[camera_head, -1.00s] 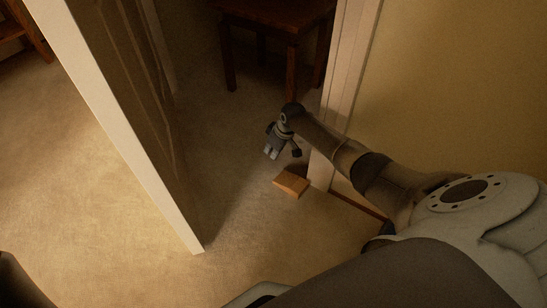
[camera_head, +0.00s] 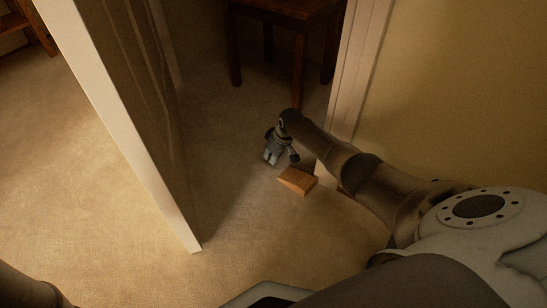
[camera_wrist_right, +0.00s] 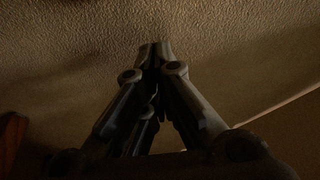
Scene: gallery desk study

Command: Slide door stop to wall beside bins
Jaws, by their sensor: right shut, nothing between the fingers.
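The door stop (camera_head: 298,181) is a small orange-brown wooden block on the carpet in the doorway, near the foot of the right door frame. My right gripper (camera_head: 271,162) is just left of and beyond the block in the head view, low over the carpet. Its fingers are shut and empty; whether it touches the block I cannot tell. In the right wrist view the closed fingertips (camera_wrist_right: 154,50) point at bare carpet, and the block is not clearly seen. My left gripper is not in view. No bins show.
The open door (camera_head: 117,110) stands to the left of my right gripper. The door frame (camera_head: 358,70) and a yellow wall (camera_head: 470,90) are on the right. A dark wooden table (camera_head: 290,12) stands beyond the doorway. Carpet in front is clear.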

